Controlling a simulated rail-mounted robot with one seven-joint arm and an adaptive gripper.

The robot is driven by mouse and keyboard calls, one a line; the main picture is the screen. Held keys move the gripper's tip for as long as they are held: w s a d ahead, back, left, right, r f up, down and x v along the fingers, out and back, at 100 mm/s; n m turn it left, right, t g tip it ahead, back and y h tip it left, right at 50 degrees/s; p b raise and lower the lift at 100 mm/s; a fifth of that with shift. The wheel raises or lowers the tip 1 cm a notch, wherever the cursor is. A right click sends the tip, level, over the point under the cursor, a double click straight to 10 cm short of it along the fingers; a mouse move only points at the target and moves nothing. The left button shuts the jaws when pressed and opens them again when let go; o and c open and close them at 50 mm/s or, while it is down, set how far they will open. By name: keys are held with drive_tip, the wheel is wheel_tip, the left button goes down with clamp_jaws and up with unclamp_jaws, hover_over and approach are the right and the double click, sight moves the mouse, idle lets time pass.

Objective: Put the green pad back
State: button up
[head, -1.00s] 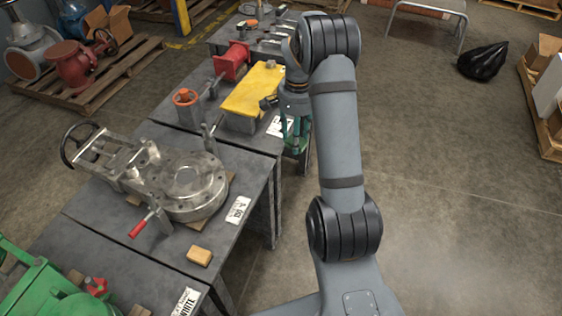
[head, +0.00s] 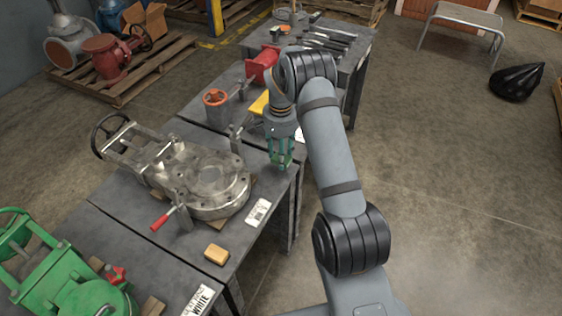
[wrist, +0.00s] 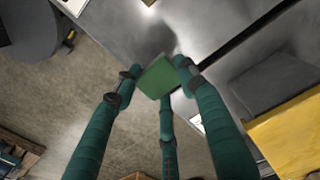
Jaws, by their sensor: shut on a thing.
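A green pad (wrist: 157,77) is held between the fingertips of my gripper (wrist: 155,75) in the wrist view. It looks flat and roughly square. In the head view my gripper (head: 281,163) points down near the right edge of the grey tables, close to the seam between two of them and right of the grey metal valve (head: 212,177). The pad cannot be told apart from the teal fingers there. How high it is above the table top is unclear.
A yellow-topped piece (head: 260,104) is partly hidden behind my arm; yellow also shows in the wrist view (wrist: 290,135). A tan block (head: 216,254) and a label card (head: 257,212) lie on the valve's table. A green machine (head: 70,285) stands at lower left. Open floor lies right.

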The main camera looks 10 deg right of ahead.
drive_tip(key=shift+f, duration=1.75)
drive_tip(key=shift+f, duration=0.1)
drive_tip(key=o, duration=1)
drive_tip(key=shift+o, duration=0.7)
wheel_tip(320, 180, up, 12)
drive_tip(key=shift+r+p, duration=0.15)
drive_tip(key=shift+p, duration=0.35)
